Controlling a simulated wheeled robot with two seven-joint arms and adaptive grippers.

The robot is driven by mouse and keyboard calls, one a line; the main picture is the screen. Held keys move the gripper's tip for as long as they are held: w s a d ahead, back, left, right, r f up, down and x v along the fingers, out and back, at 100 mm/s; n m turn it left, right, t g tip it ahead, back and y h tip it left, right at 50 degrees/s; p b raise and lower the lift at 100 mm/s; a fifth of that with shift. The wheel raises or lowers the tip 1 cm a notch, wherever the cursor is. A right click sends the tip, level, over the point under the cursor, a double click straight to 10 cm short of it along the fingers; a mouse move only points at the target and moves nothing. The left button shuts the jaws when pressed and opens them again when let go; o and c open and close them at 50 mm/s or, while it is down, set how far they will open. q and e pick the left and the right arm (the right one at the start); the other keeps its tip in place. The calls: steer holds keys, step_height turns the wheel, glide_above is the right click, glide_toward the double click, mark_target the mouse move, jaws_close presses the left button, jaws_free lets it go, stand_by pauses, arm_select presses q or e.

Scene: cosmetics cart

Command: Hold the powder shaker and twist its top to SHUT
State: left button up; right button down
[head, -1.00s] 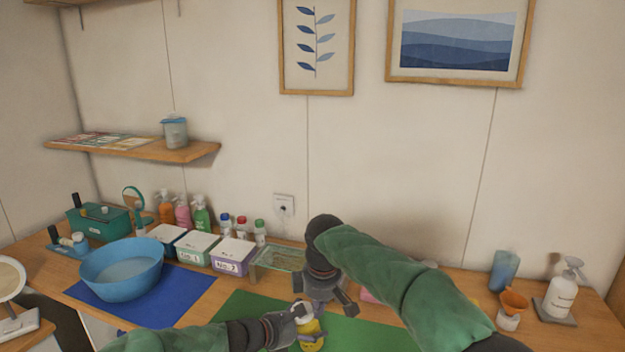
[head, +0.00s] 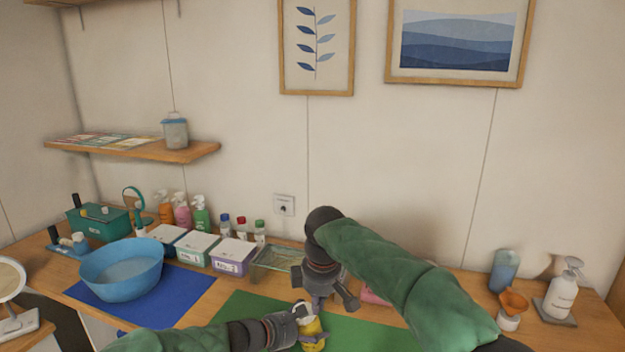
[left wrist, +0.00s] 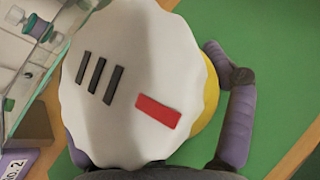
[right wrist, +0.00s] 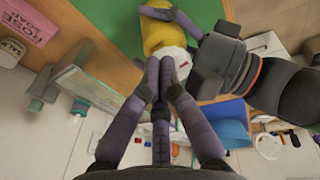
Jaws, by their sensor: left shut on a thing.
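The powder shaker has a yellow body (head: 312,335) and a white scalloped top (left wrist: 140,75). The top carries three black bars and one red bar, which is apart from them and at an angle to them. My left gripper (head: 305,328) is shut around the yellow body, and its fingers show beside the top in the left wrist view. My right gripper (right wrist: 166,62) has its fingertips drawn together close to the white top. No right finger covers the top in the left wrist view, so it does not seem to grip it. The shaker is partly hidden in the head view.
A green mat (head: 240,306) lies under the work area. A glass tray (head: 277,257) and labelled boxes (head: 232,253) stand behind, left of my right gripper. A blue bowl (head: 122,270) is at left.

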arm_select(q)
steer(key=shift+a, duration=0.15)
arm_select(e)
steer(key=r, duration=0.3)
steer(key=shift+s+a+r, duration=0.15)
steer(key=shift+a+r, duration=0.05)
steer(key=shift+r, duration=0.2)
steer(key=shift+r, duration=0.1)
arm_select(q)
steer(key=shift+w, duration=0.1)
arm_select(e)
steer(key=shift+w+r, duration=0.35)
steer(key=shift+f, duration=0.1)
step_height(320, 180, down, 6)
steer(key=d, duration=0.1)
steer(key=shift+w+f, duration=0.25)
steer(key=shift+w, duration=0.05)
steer(key=shift+w+a+f, duration=0.1)
steer(key=shift+a, duration=0.3)
stand_by(0.7)
